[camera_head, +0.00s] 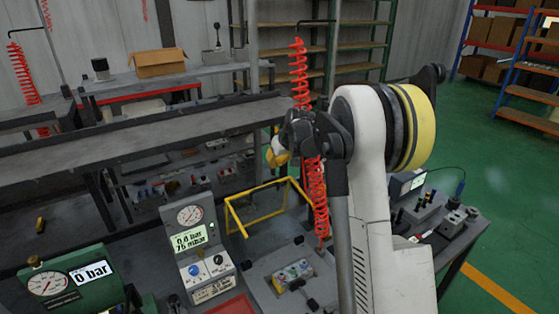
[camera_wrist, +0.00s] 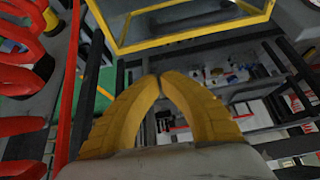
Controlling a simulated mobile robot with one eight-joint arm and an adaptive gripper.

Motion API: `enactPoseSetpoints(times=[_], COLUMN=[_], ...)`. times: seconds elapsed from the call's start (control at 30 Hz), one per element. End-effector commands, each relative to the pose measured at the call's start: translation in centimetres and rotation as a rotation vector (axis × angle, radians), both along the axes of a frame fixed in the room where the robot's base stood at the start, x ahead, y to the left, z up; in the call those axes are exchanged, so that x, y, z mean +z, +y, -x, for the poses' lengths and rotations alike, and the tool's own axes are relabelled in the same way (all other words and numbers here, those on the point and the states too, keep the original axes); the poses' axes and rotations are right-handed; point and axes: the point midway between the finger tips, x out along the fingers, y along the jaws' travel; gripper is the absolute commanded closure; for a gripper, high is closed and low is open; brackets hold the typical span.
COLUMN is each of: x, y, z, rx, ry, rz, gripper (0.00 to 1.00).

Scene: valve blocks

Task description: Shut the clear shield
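The clear shield (camera_head: 258,190) has a yellow frame and stands raised and tilted over the bench, behind a small valve block (camera_head: 292,275). Its yellow-edged frame also shows at the top of the wrist view (camera_wrist: 192,37). My gripper (camera_head: 276,154) is above and behind the shield's upper bar in the head view, partly hidden by my own arm. In the wrist view my gripper's yellow fingers (camera_wrist: 159,77) meet at the tips with nothing between them. The shield frame lies beyond the fingertips there, apparently apart from them.
A red coiled hose (camera_head: 316,195) hangs just right of the shield, and large red coils (camera_wrist: 25,100) fill the wrist view's left side. A gauge panel (camera_head: 190,240) stands left of the shield. A green gauge box (camera_head: 75,285) is at the lower left. A long grey shelf (camera_head: 150,135) runs behind.

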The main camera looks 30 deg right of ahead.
Motion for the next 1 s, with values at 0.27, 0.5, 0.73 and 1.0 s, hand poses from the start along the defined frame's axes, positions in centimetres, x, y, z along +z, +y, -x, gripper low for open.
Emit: enactPoseSetpoints(times=[0.27,0.5,0.73,1.0], x=[-4.4,-5.0,-5.1,-5.1], y=[0.0,0.1,0.1,0.1], z=[-2.1,0.7,1.1,1.2], rx=[-0.002,-0.001,-0.001,-0.001], ry=[0.000,0.000,0.000,-0.003], rz=[0.000,0.000,0.000,-0.001], gripper=[1.00,1.00,1.00,1.00])
